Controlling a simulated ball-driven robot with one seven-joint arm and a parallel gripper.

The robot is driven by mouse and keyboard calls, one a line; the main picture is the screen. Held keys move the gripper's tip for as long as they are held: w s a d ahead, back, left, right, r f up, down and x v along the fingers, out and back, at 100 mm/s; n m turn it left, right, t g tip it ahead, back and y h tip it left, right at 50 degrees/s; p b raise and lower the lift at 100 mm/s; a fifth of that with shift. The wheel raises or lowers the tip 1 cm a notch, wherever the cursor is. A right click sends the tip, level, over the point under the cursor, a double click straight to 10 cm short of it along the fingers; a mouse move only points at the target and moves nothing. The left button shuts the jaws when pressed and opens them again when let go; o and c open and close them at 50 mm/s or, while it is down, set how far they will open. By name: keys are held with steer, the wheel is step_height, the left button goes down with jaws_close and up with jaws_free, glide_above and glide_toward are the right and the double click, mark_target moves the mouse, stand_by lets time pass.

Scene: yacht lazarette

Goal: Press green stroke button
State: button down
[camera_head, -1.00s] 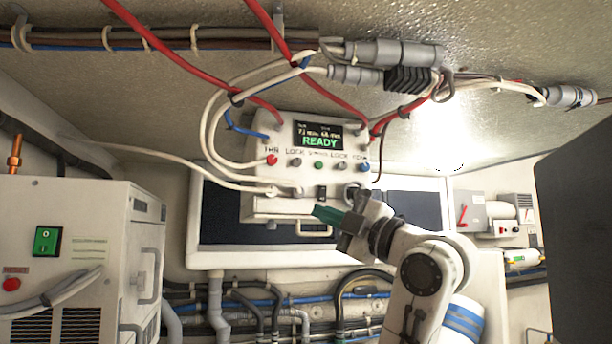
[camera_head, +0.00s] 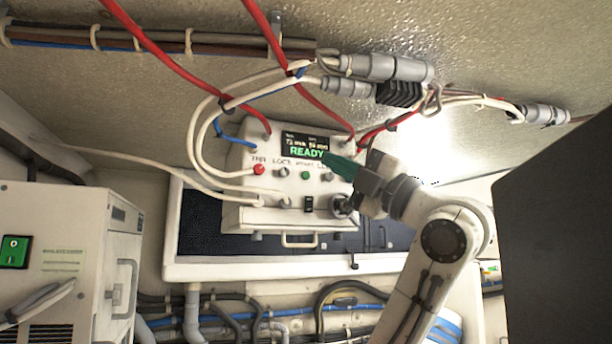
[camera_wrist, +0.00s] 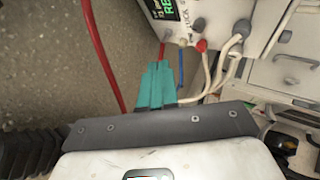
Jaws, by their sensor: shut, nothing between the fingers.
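The green button (camera_head: 306,174) is a small round button in the row on the front of a white control box (camera_head: 236,160), below the display (camera_head: 303,147) that reads READY. My gripper (camera_head: 328,162) has teal fingers, shut and empty. In the head view its tips are just right of and slightly above the green button, overlapping the display's lower right corner and the right-hand labels. I cannot tell if they touch the box. In the wrist view the shut fingers (camera_wrist: 156,84) point toward cables beside the box (camera_wrist: 215,20); the green button cannot be made out there.
A red button (camera_head: 259,169) and grey buttons share the row. Red and white cables (camera_head: 200,130) loop around the box's left and top, near grey connectors (camera_head: 385,67). A white cabinet (camera_head: 60,250) stands at left. A dark panel (camera_head: 555,220) blocks the right.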

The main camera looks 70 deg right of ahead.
mark_target(306, 175)
steer(key=shift+w+d+p, duration=0.3)
steer(key=shift+w+d, duration=1.05)
steer(key=shift+d, duration=0.2)
steer(key=shift+w+d+p, duration=0.3)
steer(key=shift+w+d, duration=1)
steer(key=shift+d, duration=0.25)
steer(key=shift+w+d, duration=0.1)
steer(key=shift+w+d, duration=0.2)
steer(key=shift+w+d+f, duration=0.1)
steer(key=shift+w+d, duration=0.3)
steer(key=shift+d, duration=0.05)
stand_by(1.1)
steer(key=shift+s+a+f+b, duration=0.2)
steer(key=shift+s+a+b, duration=0.15)
steer(key=shift+b, duration=0.25)
steer(key=shift+s+a+r, duration=0.1)
steer(key=shift+s+r, duration=0.05)
